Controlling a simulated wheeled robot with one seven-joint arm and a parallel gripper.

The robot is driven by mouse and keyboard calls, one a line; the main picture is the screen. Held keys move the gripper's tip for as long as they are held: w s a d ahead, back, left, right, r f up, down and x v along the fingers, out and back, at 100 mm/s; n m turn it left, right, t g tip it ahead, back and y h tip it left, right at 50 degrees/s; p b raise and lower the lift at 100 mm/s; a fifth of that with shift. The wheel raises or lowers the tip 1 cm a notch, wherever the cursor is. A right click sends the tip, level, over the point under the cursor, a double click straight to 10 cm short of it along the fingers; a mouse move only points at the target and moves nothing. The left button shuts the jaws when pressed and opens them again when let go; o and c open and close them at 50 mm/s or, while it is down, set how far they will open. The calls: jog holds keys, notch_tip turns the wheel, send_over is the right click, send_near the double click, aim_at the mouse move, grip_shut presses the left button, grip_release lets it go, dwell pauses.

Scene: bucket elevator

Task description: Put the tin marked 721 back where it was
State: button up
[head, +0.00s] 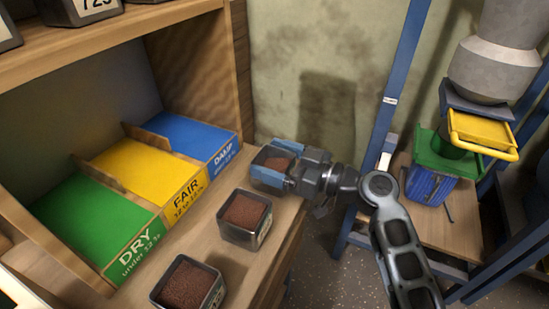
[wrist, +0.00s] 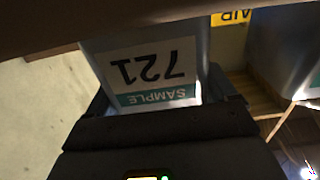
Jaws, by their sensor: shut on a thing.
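The tin marked 721 (wrist: 150,75) shows its white label with a teal SAMPLE band, upside down in the wrist view. In the head view this tin (head: 275,160) is open-topped and holds brown grains. It is at the far end of a row of tins on the wooden counter. My gripper (head: 271,168) is shut on it, with blue fingers on its two sides. I cannot tell whether its base touches the counter. Two similar tins of brown grains, the middle one (head: 246,213) and the near one (head: 187,285), stand on the counter.
Left of the row are a green DRY bay (head: 90,222), a yellow FAIR bay (head: 150,175) and a blue DAMP bay (head: 195,135), all empty. A wooden shelf (head: 110,38) with tins overhangs them. A blue post (head: 400,80) and a yellow-handled tray (head: 482,130) stand right.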

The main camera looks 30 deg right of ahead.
jog(key=shift+f, duration=0.15)
jog(key=o, duration=1)
jog(key=shift+r, duration=0.3)
jog(key=b+v, duration=0.1)
jog(key=v, duration=1.1)
jog(key=shift+f+b, duration=0.15)
jog(key=shift+b, duration=0.2)
